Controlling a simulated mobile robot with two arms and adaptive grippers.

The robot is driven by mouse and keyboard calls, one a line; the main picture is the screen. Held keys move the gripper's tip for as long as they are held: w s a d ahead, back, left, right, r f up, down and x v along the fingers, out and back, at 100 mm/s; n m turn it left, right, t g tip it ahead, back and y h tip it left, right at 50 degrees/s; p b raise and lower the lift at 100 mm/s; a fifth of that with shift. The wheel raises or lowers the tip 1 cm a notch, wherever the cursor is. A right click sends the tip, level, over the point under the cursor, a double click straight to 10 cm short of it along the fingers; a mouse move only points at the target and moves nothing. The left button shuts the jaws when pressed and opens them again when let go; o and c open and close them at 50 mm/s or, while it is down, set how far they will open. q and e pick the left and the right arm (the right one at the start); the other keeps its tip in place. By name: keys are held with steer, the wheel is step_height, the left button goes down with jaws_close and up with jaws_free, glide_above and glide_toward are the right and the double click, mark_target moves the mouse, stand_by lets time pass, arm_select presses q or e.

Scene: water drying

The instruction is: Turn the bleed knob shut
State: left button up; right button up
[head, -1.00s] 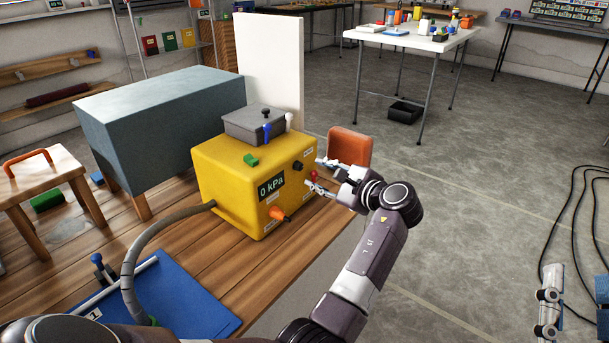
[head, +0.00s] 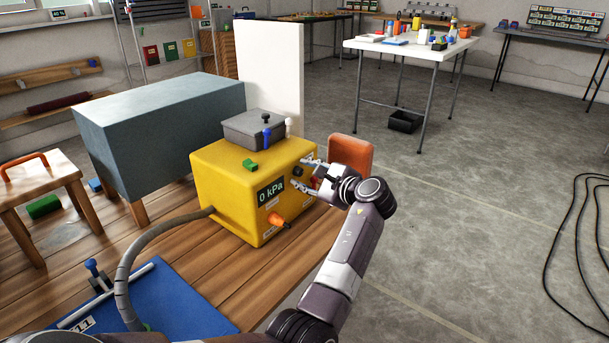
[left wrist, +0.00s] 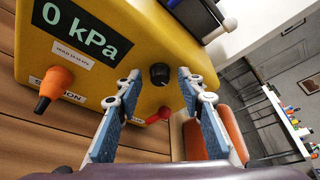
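The yellow pump box (head: 228,190) stands on the wooden bench, its display reading 0 kPa. A round black knob (left wrist: 159,75) is on its front face; its label is too small to read, so I cannot confirm that it is the bleed knob. My left gripper (head: 301,173) is open in front of that face. In the left wrist view its two fingertips lie on either side of the black knob, with gaps visible and no clear contact. A red lever (left wrist: 157,116) is below the knob, between the fingers. An orange knob (left wrist: 57,80) is at the left. My right gripper is out of view.
A grey box (head: 254,131) and a green block (head: 250,164) sit on top of the yellow box. An orange panel (head: 351,155) stands just behind my left gripper. A grey hose (head: 135,260) curves from the box to a blue board (head: 165,300).

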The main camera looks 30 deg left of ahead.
arm_select(q)
steer(key=shift+c, duration=0.7)
jaws_close()
